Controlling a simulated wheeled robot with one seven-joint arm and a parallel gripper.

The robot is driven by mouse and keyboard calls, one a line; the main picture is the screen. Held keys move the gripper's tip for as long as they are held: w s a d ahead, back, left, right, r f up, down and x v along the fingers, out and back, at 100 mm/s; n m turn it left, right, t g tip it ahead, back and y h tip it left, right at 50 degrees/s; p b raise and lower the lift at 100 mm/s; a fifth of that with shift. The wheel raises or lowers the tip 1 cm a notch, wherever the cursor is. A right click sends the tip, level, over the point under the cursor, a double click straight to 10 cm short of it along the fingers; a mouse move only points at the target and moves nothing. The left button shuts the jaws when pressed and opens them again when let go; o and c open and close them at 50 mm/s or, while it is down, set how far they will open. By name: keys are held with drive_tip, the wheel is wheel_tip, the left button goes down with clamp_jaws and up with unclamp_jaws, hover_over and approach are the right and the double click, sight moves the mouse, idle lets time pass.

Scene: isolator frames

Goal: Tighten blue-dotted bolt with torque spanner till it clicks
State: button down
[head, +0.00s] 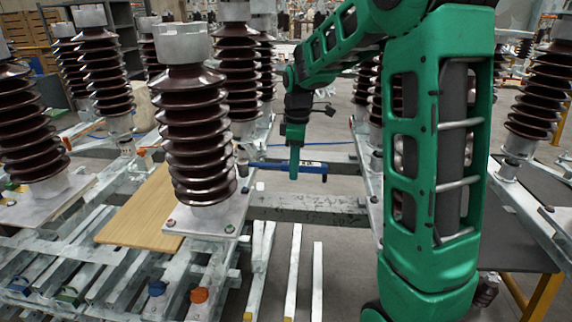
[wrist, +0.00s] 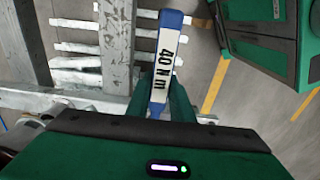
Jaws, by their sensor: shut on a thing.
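The torque spanner (head: 275,167) is blue and lies roughly level in the head view, just behind and right of the front brown insulator (head: 190,130). In the wrist view the spanner's handle (wrist: 162,70) carries a white "40 N m" label. My gripper (head: 294,172) points down and is shut on the handle; in the wrist view its green fingers (wrist: 163,100) sit on both sides of it. The spanner's left end reaches the insulator's base plate (head: 205,222) near its back right corner. I cannot make out a blue-dotted bolt there or whether the head sits on one.
Red-marked (head: 171,222) and green-marked (head: 229,229) bolts show on the plate's front corners. A grey steel beam (head: 305,208) runs below the spanner. More insulators (head: 100,75) stand at left and behind. A wooden board (head: 145,215) lies left of the plate.

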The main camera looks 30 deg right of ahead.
wheel_tip(320, 180, down, 4)
drive_tip(key=shift+w+a+r, duration=0.1)
drive_tip(key=shift+a+r, duration=0.05)
drive_tip(key=shift+r, duration=0.1)
idle(1.2)
drive_tip(key=shift+f, duration=1.15)
idle(0.5)
drive_tip(key=s+a+m, duration=0.3)
drive_tip(key=a+m, duration=0.3)
drive_tip(key=a, duration=0.1)
drive_tip(key=s+a+m, duration=0.3)
drive_tip(key=a+m, duration=0.3)
drive_tip(key=shift+s+a, duration=0.4)
idle(0.7)
